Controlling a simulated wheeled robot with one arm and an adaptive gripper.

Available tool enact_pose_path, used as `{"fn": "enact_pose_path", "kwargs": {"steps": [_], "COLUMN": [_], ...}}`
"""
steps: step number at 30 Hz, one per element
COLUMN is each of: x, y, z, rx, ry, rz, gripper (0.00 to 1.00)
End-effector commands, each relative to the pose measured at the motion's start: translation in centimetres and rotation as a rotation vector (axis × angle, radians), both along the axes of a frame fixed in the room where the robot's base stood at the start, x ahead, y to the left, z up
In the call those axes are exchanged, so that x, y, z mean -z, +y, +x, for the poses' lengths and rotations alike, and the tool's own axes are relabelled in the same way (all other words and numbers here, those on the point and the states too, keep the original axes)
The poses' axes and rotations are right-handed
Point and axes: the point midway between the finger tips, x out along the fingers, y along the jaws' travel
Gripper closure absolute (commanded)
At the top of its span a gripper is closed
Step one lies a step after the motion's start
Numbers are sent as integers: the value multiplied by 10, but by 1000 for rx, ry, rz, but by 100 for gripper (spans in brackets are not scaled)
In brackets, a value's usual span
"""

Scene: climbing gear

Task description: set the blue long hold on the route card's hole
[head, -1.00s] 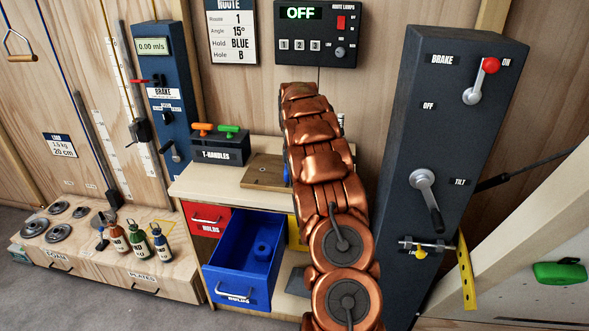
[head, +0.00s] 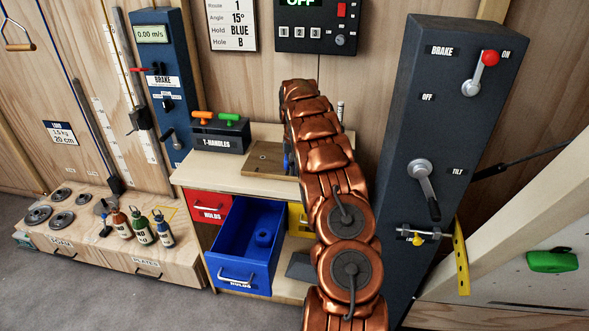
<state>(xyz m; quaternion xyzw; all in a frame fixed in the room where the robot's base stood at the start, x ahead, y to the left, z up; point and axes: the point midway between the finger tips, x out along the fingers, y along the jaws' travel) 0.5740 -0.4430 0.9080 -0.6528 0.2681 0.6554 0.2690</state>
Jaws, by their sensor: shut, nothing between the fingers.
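The route card (head: 230,22) on the back wall reads Angle 15°, Hold BLUE, Hole B; its top is cut off.
A T-handles box (head: 220,137) stands at the bench's back left. A red drawer (head: 207,209) is shut beside the blue one. A tall dark column (head: 440,130) with brake and tilt levers stands close right of my arm. Bottles (head: 140,228) stand at left.

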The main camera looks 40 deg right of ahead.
Motion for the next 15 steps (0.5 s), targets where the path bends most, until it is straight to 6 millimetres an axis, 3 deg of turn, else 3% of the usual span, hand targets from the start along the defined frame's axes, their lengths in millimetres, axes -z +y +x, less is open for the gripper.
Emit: {"fn": "enact_pose_path", "kwargs": {"steps": [15], "x": [-1], "y": [-6], "z": [6], "rx": [0], "ry": [-3], "rz": [-3], "gripper": [100]}}
